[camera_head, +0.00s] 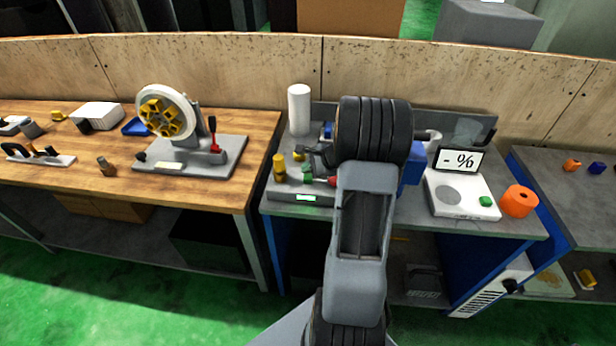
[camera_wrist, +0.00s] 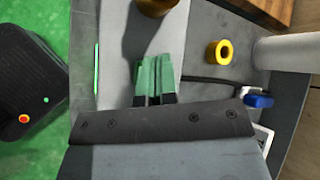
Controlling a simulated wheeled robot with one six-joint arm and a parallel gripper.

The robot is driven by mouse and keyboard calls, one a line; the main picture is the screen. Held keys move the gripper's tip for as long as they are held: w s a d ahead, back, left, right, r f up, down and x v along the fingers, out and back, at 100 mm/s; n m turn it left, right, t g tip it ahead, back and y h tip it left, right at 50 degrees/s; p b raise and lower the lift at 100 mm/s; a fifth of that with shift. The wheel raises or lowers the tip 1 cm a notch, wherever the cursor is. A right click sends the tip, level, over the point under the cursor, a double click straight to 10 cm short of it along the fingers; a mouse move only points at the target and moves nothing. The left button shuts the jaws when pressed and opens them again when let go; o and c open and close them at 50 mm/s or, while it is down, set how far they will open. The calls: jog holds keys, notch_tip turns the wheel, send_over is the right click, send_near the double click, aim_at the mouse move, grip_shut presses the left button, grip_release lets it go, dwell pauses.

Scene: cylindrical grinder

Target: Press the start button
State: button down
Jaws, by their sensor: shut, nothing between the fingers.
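No start button can be clearly made out in either view. My gripper (camera_head: 306,171) is over a grey device with a small green-lit display (camera_head: 306,198) on its front edge. In the wrist view the green fingertips (camera_wrist: 155,66) are together and empty, above the device's grey top (camera_wrist: 112,55). The display shows there as a thin bright strip (camera_wrist: 97,70). I cannot tell whether the fingertips touch the surface, and the spot beneath them is hidden. A small red part (camera_head: 325,181) sits just right of the fingers in the head view.
A yellow cylinder (camera_head: 279,168), a yellow ring (camera_wrist: 219,53) and a white cylinder (camera_head: 299,108) stand close to the fingers. To the right are a white scale-like unit (camera_head: 455,207) with a "- %" screen (camera_head: 461,160) and an orange roll (camera_head: 519,201). A wooden bench (camera_head: 220,195) adjoins on the left.

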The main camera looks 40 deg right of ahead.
aim_at(308, 179)
jog(key=shift+r+p, duration=1.7)
jog(key=shift+r, duration=0.8)
jog(key=shift+s+a+f+n, duration=0.1)
jog(key=shift+s+f+n, duration=0.1)
jog(key=shift+n, duration=0.1)
jog(key=s, duration=0.1)
jog(key=s+a+f+n+g, duration=0.1)
jog(key=s+a+n+g, duration=0.1)
jog(key=shift+s+f, duration=0.25)
jog(key=shift+f, duration=0.1)
jog(key=s+a+r+n+h, duration=0.2)
jog(key=s+a+r+n, duration=0.4)
jog(key=a+n, duration=0.3)
jog(key=s+a+r+n+g+h, duration=0.1)
jog(key=s+a+r+n+h, duration=0.1)
jog(key=s+a+r+n, duration=0.5)
jog(key=a+r+n, duration=0.1)
jog(key=a+n, duration=0.1)
jog(key=a, duration=0.2)
jog(key=shift+s+a+r+n+g, duration=0.2)
jog(key=shift+s+a+n+g, duration=0.1)
jog(key=shift+a+n, duration=0.1)
